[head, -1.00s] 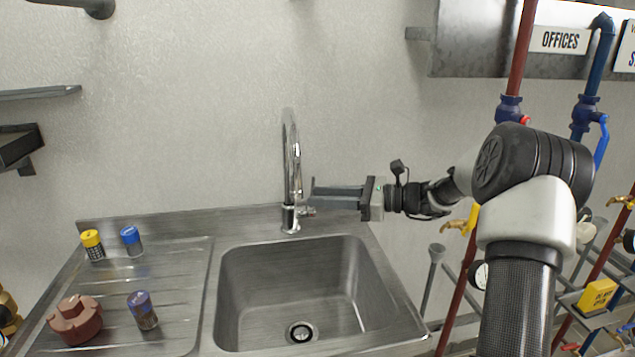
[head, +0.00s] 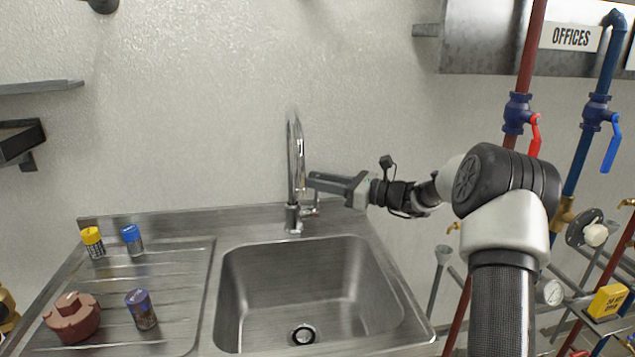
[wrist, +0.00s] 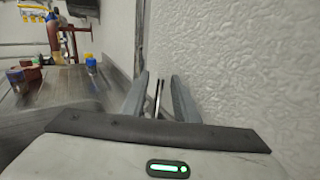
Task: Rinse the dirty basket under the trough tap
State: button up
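The dirty basket (head: 142,311), a small brown-stained cylinder with a blue-purple top, stands on the drainboard left of the sink in the head view. The chrome tap (head: 296,165) rises behind the sink basin (head: 305,290), with its small lever (head: 311,207) low on its right side. No water shows from the spout. My gripper (head: 313,182) is beside the tap's column on the right, above the lever. In the wrist view my gripper (wrist: 159,98) has its fingers apart, with a thin shiny part of the tap (wrist: 158,97) between them; contact cannot be told.
A yellow-topped basket (head: 93,243), a blue-topped basket (head: 132,241) and a red-brown part (head: 73,318) stand on the drainboard (head: 185,290). The wall is close behind the tap. Pipes with a red-handled valve (head: 520,115) and a blue-handled valve (head: 598,112) stand at right.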

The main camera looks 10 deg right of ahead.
jog(key=shift+c, duration=0.3)
grip_shut()
dwell(1.1)
